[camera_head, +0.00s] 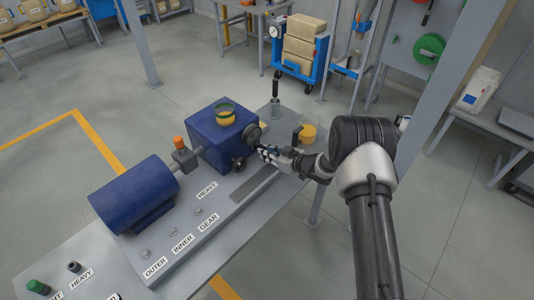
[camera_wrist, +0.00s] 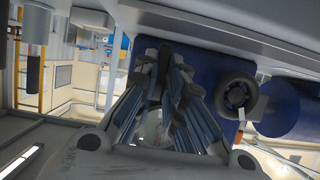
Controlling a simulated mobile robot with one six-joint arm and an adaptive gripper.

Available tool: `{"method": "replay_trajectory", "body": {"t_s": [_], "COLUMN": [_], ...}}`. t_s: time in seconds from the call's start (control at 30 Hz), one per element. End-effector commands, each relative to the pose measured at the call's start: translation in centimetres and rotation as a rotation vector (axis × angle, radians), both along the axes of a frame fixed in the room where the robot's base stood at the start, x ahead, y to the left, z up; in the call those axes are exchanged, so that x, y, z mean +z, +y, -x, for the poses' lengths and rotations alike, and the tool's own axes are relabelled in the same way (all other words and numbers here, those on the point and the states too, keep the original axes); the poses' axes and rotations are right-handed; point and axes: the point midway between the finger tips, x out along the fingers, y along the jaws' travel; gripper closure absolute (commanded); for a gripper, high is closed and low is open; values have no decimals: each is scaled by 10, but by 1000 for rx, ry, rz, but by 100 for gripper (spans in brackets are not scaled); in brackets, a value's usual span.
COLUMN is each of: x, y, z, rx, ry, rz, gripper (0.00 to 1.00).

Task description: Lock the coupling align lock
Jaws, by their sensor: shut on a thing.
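A blue gearbox (camera_head: 215,140) stands on the grey bench plate, joined by a shaft to a blue motor (camera_head: 135,195). A grey coupling block with an orange top (camera_head: 180,142) sits on that shaft. I cannot tell for certain which part is the align lock. My gripper (camera_head: 263,151) is at the gearbox's right face, beside a dark round disc (camera_head: 252,133) and a smaller dark knob (camera_head: 239,162). In the wrist view my gripper (camera_wrist: 167,90) is shut on a dark bar-like part (camera_wrist: 163,70), partly hidden by the fingers. A dark ring (camera_wrist: 237,95) shows to the right.
A black upright lever (camera_head: 275,90) and a yellow cylinder (camera_head: 308,132) stand on the bench near my arm. A yellow-banded cup (camera_head: 225,112) tops the gearbox. Labels and small bolts line the plate's front. A blue cart with boxes (camera_head: 302,48) stands behind.

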Motion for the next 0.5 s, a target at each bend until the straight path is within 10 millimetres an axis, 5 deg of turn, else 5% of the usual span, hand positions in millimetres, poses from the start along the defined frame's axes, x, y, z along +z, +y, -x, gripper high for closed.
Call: {"method": "replay_trajectory", "body": {"t_s": [0.17,0.2,0.3,0.5], "x": [1,1,1,0], "y": [0,0,0,0], "z": [0,0,0,0], "rx": [-3,-3,-2,-2], "ry": [2,2,1,1], "rz": [-4,-5,-4,-2], "gripper": [100,89,83,82]}}
